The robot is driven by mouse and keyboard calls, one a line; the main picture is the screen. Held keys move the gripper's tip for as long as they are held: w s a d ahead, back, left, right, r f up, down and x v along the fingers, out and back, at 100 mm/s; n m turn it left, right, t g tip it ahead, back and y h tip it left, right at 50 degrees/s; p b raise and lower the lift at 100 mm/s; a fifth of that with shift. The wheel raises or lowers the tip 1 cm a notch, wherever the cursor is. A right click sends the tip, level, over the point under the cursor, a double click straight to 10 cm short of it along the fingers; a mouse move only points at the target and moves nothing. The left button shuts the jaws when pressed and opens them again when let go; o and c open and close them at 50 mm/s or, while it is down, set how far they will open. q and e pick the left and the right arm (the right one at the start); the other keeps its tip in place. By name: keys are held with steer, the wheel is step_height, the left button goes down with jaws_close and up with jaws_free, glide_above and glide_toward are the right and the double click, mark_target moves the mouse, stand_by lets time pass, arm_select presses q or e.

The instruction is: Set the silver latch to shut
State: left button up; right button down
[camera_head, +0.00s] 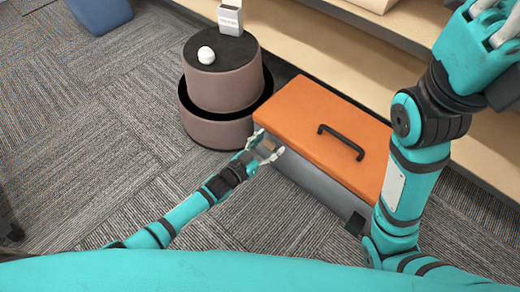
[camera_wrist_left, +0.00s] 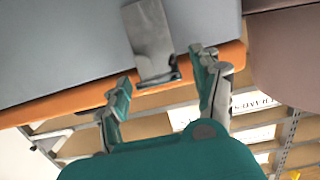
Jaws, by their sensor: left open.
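A grey box with an orange lid (camera_head: 325,125) and a black handle (camera_head: 341,142) stands on the carpet, lid down on the body. In the left wrist view the silver latch (camera_wrist_left: 149,38) is a flat metal plate against the grey front (camera_wrist_left: 60,45), its end at the orange lid edge (camera_wrist_left: 90,97). I cannot tell how far it is turned. My left gripper (camera_head: 267,151) is at the box's front left. Its jaws are open and empty (camera_wrist_left: 164,92), one finger to each side of the latch's end.
A brown round stool (camera_head: 222,80) stands close left of the box, with a white ball (camera_head: 206,55) and a white carton (camera_head: 230,18) on top. Wooden shelves (camera_head: 340,45) run behind. A blue bin (camera_head: 100,12) is far left. Carpet in front is clear.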

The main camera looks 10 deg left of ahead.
arm_select(q)
steer(key=v, duration=1.1)
steer(key=shift+s+a+r, duration=0.1)
steer(key=shift+s+r, duration=0.05)
steer(key=shift+c, duration=0.5)
